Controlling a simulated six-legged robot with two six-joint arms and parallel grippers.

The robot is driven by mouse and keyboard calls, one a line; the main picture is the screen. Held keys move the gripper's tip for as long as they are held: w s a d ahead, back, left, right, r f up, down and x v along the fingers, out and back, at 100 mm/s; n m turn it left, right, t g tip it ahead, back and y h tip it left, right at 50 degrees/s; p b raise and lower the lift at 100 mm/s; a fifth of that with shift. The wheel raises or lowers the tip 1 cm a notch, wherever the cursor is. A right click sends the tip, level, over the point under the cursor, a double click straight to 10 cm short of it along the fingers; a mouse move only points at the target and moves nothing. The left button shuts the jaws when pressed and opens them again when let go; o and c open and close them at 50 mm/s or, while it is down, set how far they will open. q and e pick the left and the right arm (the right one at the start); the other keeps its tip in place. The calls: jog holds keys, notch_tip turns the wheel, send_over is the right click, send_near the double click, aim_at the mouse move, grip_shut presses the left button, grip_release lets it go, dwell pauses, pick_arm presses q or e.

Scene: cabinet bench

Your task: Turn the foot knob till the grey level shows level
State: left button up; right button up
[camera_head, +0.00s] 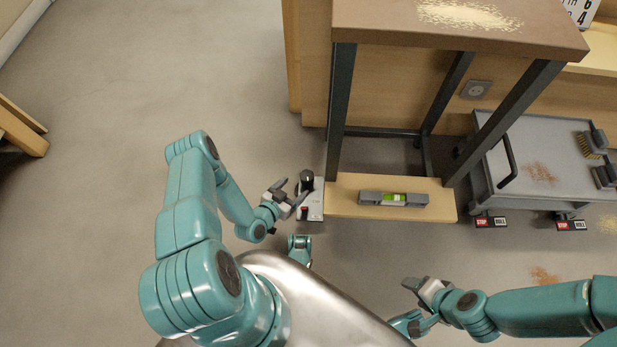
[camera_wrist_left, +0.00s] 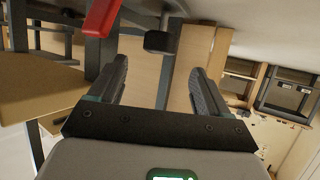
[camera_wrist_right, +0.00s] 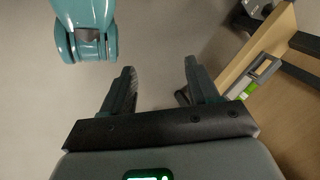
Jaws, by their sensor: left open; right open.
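The grey level (camera_head: 370,196) lies on the low wooden shelf (camera_head: 343,208) of the bench, its green vial facing up. The bubble is too small to read. The level also shows in the right wrist view (camera_wrist_right: 266,66). The black foot knob (camera_head: 307,176) stands at the shelf's left end, above a pale plate with a red part (camera_head: 303,211). A dark knob-like piece (camera_wrist_left: 160,41) shows beyond the fingers in the left wrist view. My left gripper (camera_head: 290,196) is open, just left of the knob, with nothing between its fingers. My right gripper (camera_head: 410,286) is open and empty, below the shelf.
The bench top (camera_head: 460,32) overhangs the shelf on dark legs (camera_head: 341,105). A grey cart (camera_head: 555,187) with brushes stands at right, with red-and-black tags at its front edge.

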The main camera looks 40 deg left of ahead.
pick_arm(q)
jog(key=b+x, duration=0.3)
jog(key=x, duration=0.5)
jog(key=shift+f, duration=0.1)
jog(key=shift+w, duration=0.45)
pick_arm(e)
jog(key=shift+t, duration=0.6)
jog(key=shift+w+d+f, duration=0.1)
jog(key=shift+w+f, duration=0.3)
jog(key=shift+f, duration=0.3)
jog(key=shift+w+d+f, duration=0.1)
jog(key=shift+w+f, duration=0.3)
jog(key=shift+f, duration=0.25)
jog(key=shift+w+d+f, duration=0.1)
jog(key=shift+w+f, duration=0.3)
jog(key=shift+f, duration=0.3)
pick_arm(q)
jog(key=c, duration=1)
